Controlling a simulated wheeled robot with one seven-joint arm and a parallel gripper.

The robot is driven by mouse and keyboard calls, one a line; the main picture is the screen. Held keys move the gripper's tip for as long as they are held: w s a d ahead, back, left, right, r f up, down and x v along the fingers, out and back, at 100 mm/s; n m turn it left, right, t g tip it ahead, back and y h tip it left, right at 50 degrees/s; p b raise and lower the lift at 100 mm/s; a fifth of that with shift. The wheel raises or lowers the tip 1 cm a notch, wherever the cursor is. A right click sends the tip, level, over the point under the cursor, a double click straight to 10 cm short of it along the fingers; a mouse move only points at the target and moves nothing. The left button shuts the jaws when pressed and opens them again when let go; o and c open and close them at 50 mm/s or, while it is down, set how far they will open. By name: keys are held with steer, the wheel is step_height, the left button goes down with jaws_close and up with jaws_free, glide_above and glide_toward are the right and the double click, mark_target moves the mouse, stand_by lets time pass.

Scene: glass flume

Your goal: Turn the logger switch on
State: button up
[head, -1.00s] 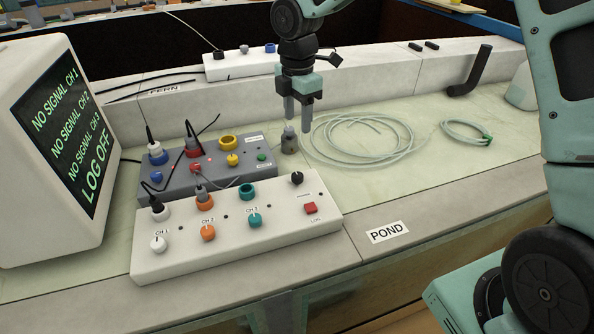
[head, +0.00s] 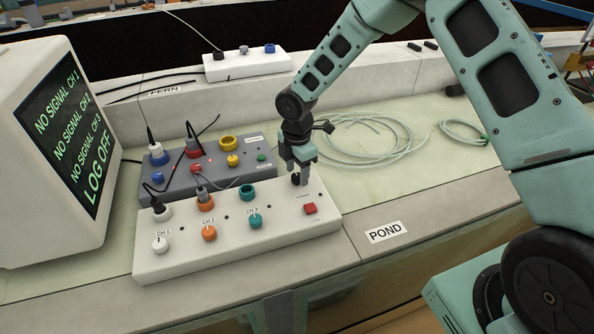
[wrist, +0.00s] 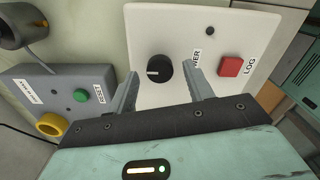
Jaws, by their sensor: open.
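The white logger box (head: 180,262) lies on the bench with a black rotary knob (wrist: 158,69) near its right end. The knob's white pointer line points left in the wrist view, and its label is partly hidden, showing "WER". A red button (head: 310,209) marked LOG sits beside it, and also shows in the wrist view (wrist: 231,65). My gripper (head: 297,179) is open over the knob, pointing down. In the wrist view its fingertips (wrist: 163,72) stand on either side of the knob with gaps visible. The monitor (head: 65,130) reads LOG OFF.
A grey box (head: 180,184) with plugs, cables and a green button (wrist: 81,95) stands close behind the white box. Coiled tubing (head: 370,140) lies to the right of my gripper. The bench near the POND label (head: 387,232) is clear.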

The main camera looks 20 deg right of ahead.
steer(key=shift+f, duration=0.45)
steer(key=shift+c, duration=0.3)
steer(key=c, duration=0.9)
